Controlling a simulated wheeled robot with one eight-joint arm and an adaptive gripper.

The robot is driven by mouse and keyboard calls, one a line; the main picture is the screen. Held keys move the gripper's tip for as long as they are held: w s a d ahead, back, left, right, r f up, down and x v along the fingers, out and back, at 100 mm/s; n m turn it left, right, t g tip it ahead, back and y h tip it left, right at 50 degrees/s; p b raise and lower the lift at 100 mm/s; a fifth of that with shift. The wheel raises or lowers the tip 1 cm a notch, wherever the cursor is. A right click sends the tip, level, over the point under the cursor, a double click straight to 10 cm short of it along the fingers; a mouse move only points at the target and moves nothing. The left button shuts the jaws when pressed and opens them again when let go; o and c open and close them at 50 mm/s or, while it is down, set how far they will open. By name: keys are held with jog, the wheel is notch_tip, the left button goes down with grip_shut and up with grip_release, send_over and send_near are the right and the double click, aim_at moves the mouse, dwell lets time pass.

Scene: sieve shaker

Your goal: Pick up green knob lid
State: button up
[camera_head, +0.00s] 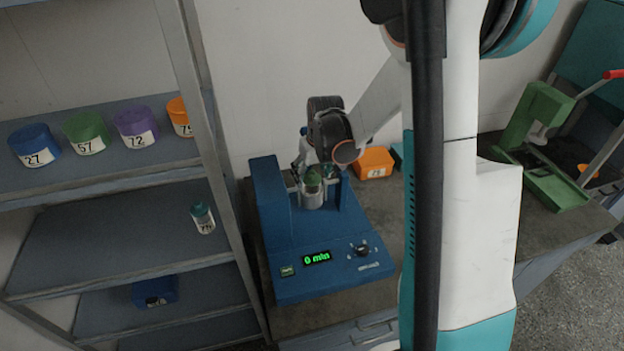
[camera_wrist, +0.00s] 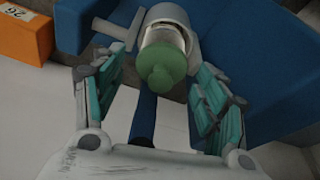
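The green knob lid (camera_wrist: 163,62) sits on a clear jar held in a grey metal cup of the blue sieve shaker. Its round knob faces toward my wrist camera. In the head view the lid (camera_head: 312,178) shows small inside the shaker (camera_head: 296,262), partly hidden by my arm. My gripper (camera_wrist: 160,66) is open, with one teal-padded finger on each side of the lid. Gaps show between both fingers and the lid, and nothing is held.
An orange box (camera_head: 373,162) stands behind the shaker on the bench. A shelf (camera_head: 110,165) at left holds several coloured round containers and a small bottle (camera_head: 203,218). A green device (camera_head: 540,140) stands at right. The shaker's uprights stand close beside my gripper.

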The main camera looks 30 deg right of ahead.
jog(key=c, duration=0.6)
jog(key=shift+o, duration=0.2)
